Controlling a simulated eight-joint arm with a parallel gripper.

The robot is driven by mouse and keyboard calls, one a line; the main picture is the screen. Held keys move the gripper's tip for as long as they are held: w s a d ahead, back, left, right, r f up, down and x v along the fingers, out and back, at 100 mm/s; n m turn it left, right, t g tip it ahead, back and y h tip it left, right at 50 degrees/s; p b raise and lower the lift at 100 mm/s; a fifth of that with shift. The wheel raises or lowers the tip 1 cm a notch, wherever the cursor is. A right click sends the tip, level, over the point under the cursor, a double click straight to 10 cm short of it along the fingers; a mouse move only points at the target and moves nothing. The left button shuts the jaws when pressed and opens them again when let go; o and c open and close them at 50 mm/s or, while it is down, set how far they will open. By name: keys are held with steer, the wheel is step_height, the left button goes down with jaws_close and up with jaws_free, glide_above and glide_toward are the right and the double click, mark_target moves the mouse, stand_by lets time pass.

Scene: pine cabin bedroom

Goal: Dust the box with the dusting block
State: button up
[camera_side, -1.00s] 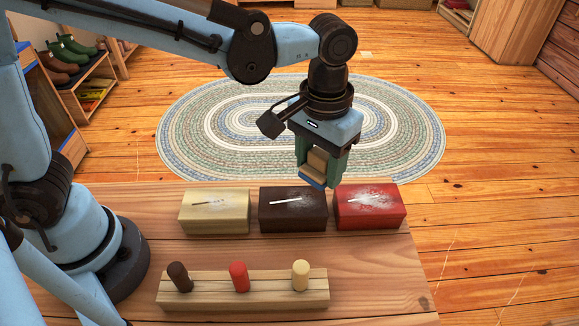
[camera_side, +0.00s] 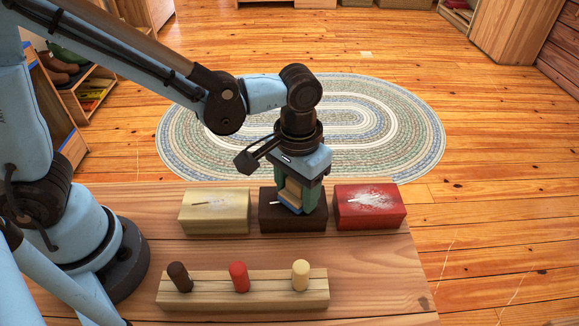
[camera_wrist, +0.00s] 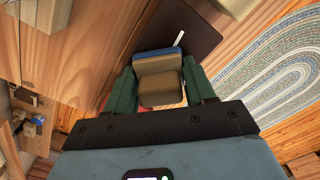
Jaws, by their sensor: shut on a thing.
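My gripper (camera_side: 297,198) is shut on the dusting block (camera_side: 292,191), a tan wooden block with a blue underside. It holds the block low over the dark brown box (camera_side: 266,217), the middle of three boxes. In the wrist view the block (camera_wrist: 160,88) sits between the green fingers, over the dark box (camera_wrist: 190,22). Whether the block touches the top is hard to tell. A bit of white streak shows on the dark box; my gripper hides the rest of its top. The cream box (camera_side: 215,222) and red box (camera_side: 370,217) each show a white streak and pale dust.
A wooden rack (camera_side: 210,292) at the front of the table holds a dark brown peg (camera_side: 179,277), a red peg (camera_side: 239,276) and a cream peg (camera_side: 300,275). The cream and red boxes stand close on either side. An oval rug (camera_side: 400,130) lies on the floor beyond.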

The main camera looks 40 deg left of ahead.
steer(key=shift+s+a+r, duration=0.1)
steer(key=shift+r, duration=0.05)
steer(key=shift+w+d, duration=0.85)
steer(key=shift+d, duration=0.05)
steer(key=shift+w+d, duration=0.25)
steer(key=shift+w, duration=0.05)
steer(key=shift+w+d+r, duration=0.15)
steer(key=shift+d+r, duration=0.05)
steer(key=shift+r, duration=3.7)
